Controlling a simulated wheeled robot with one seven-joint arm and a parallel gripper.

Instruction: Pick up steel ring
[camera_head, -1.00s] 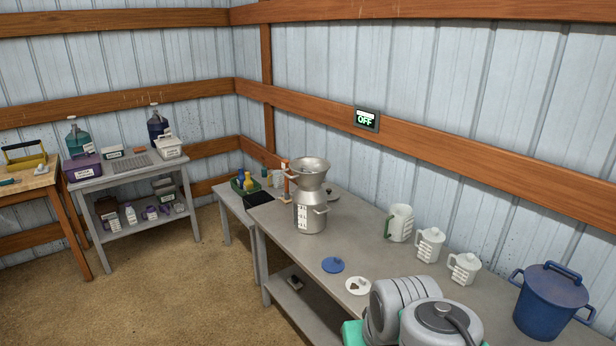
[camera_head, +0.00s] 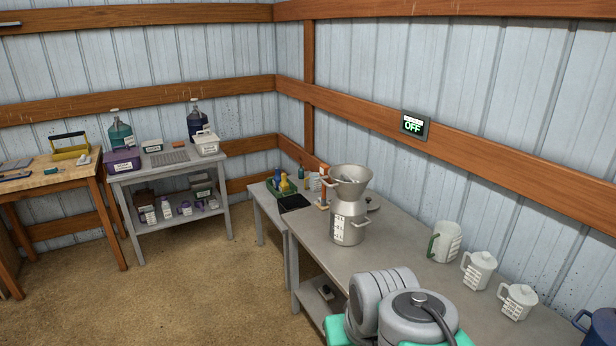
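I cannot make out a steel ring in this view. A steel can (camera_head: 347,226) stands upright on the grey bench, with a wide steel funnel-shaped strainer (camera_head: 351,180) on its top. My grey and teal arm fills the bottom centre and hides part of the bench. My gripper is not in view.
The grey bench (camera_head: 405,238) runs along the right wall, with several white jugs (camera_head: 478,270) and a blue pot (camera_head: 598,326) at its edge. A small side table (camera_head: 262,208) adjoins it. A grey shelf (camera_head: 184,166) and a wooden table (camera_head: 50,178) stand left. The floor between is clear.

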